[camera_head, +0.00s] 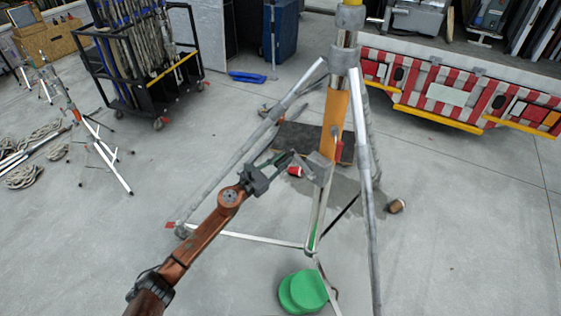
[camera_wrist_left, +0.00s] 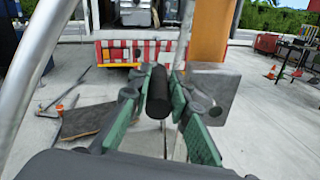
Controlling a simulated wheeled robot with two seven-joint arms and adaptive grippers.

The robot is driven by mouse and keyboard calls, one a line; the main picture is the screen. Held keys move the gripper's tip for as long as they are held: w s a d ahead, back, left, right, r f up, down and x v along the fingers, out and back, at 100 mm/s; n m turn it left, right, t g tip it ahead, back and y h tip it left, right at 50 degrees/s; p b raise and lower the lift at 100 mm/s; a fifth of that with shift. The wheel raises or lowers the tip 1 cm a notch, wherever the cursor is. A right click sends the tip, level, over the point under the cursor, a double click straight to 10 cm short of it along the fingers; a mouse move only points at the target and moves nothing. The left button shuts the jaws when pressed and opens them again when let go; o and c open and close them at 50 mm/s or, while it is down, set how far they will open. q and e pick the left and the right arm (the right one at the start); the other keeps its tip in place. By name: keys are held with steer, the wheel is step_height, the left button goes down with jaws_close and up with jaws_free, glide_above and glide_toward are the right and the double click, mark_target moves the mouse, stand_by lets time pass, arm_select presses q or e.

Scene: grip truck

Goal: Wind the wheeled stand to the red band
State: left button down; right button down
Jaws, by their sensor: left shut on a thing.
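The wheeled stand (camera_head: 337,110) rises at centre right in the head view, with an orange column and grey splayed legs. A small red part (camera_head: 338,148) shows low on the orange column; I cannot tell whether it is the red band. A grey winch box (camera_head: 320,168) sits on the column and also shows in the left wrist view (camera_wrist_left: 212,92). My left gripper (camera_head: 287,160) is beside this box. In the left wrist view its green-padded fingers are shut on a dark round crank handle (camera_wrist_left: 158,92). My right gripper is not in view.
A green stool (camera_head: 302,292) stands near the stand's foot. A black wheeled rack (camera_head: 145,70) stands at upper left, and the truck's striped tail (camera_head: 440,92) is behind.

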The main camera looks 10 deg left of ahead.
arm_select(q)
steer(key=r+p, duration=0.1)
steer(key=d+r+p, duration=0.1)
steer(key=s+r+p, duration=0.1)
steer(key=r+p, duration=0.1)
steer(key=shift+d, duration=0.35)
steer(key=shift+s+d, duration=0.25)
steer(key=shift+s+d+f, duration=0.2)
steer(key=shift+s+d, duration=0.2)
steer(key=shift+d, duration=0.3)
steer(key=c, duration=2.7)
jaws_free()
steer(key=shift+f, duration=0.15)
steer(key=o, duration=1.1)
steer(key=shift+a, duration=0.1)
